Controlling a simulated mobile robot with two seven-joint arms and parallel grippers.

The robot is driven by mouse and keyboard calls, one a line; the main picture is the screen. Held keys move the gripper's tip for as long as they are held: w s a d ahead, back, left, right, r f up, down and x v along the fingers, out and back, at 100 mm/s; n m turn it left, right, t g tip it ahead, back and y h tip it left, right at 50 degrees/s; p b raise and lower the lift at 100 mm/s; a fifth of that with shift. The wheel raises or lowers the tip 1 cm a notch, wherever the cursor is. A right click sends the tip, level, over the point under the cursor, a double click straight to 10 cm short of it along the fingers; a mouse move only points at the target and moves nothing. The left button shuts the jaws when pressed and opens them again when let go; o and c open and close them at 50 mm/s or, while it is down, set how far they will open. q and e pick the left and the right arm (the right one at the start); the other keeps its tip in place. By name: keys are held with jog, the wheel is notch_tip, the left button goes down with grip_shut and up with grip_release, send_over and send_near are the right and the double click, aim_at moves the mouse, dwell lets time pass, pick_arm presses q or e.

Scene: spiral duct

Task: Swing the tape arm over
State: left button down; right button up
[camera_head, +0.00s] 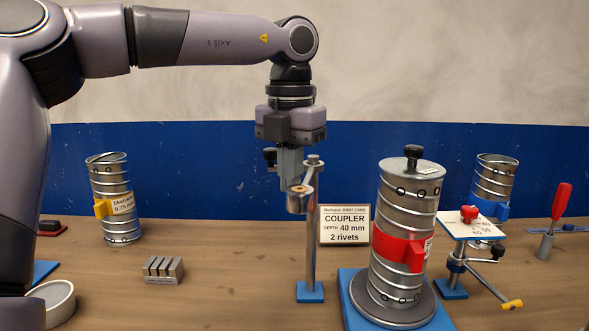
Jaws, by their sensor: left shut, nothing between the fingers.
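My left gripper (290,183) points straight down, shut and empty, its fingertips at a small metal cylinder with a copper-coloured top (297,204). I cannot tell whether they touch. The cylinder is beside a slim metal post (311,240) on a blue base, which seems to be the tape arm's stand; a short arm and black knob (270,155) show near its top, partly hidden by my gripper. To the right, a spiral duct (399,274) with a red band (398,249) stands upright on a round grey plate over a blue base. My right gripper is not in view.
A coupler card (345,226) stands between post and duct. At right are a card stand (473,222) with a yellow-tipped lever (511,304), another duct (494,178) and a red-handled tool (560,203). At left are a yellow-banded duct (113,201) and a slotted metal block (163,269).

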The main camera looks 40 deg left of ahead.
pick_arm(q)
jog(key=w+d, duration=0.1)
jog(key=w+d+p, duration=0.1)
jog(key=d, duration=0.1)
jog(key=shift+d+p, duration=0.2)
jog(key=shift+p, duration=0.1)
dwell(0.5)
jog(key=shift+r, duration=0.1)
dwell(0.4)
notch_tip(320, 180, up, 9)
dwell(0.9)
dwell(0.5)
